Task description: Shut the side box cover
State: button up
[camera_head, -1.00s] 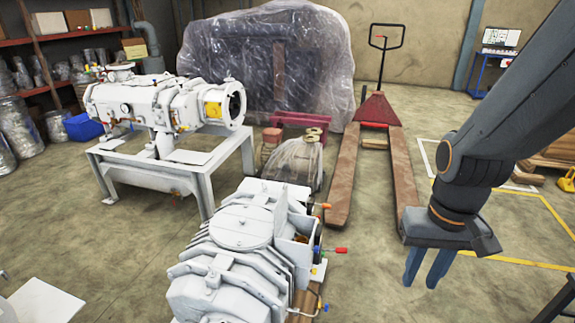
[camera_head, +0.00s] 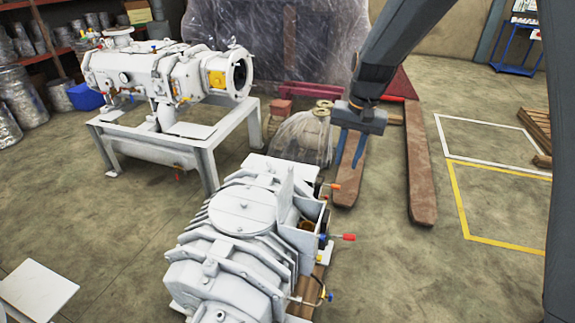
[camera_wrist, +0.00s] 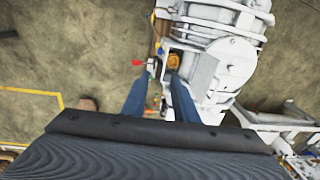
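The white vacuum pump (camera_head: 215,262) stands in the lower middle of the head view. Its side box (camera_head: 312,262) is on its right flank, with the top open and orange-brown parts showing inside. The side box cover (camera_head: 286,205) is a thin white plate standing upright on the box's left edge. In the wrist view the open box (camera_wrist: 172,62) lies just beyond my fingertips; the cover is hard to make out there. My gripper (camera_head: 347,163) points downward, up and to the right of the box, apart from it. Its fingers (camera_wrist: 159,76) are spread with nothing between them.
Coloured handles, such as a red one (camera_head: 348,237), stick out from the box's right side. A plastic-wrapped item (camera_head: 303,140) and a pallet jack (camera_head: 420,190) stand behind. A second white machine (camera_head: 165,75) is on a frame at left.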

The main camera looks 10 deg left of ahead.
send_near(286, 170)
jog(key=d, duration=0.1)
jog(key=shift+m+y, duration=0.3)
jog(key=shift+y, duration=0.1)
jog(key=shift+w+a+f, duration=0.1)
jog(key=shift+a+f, duration=0.15)
jog(key=shift+f, duration=0.95)
jog(key=shift+w+a+f, duration=0.1)
jog(key=shift+a+f, duration=0.2)
jog(key=shift+f, duration=0.9)
jog(key=shift+a+f, duration=0.25)
jog(key=shift+f, duration=0.95)
grip_shut()
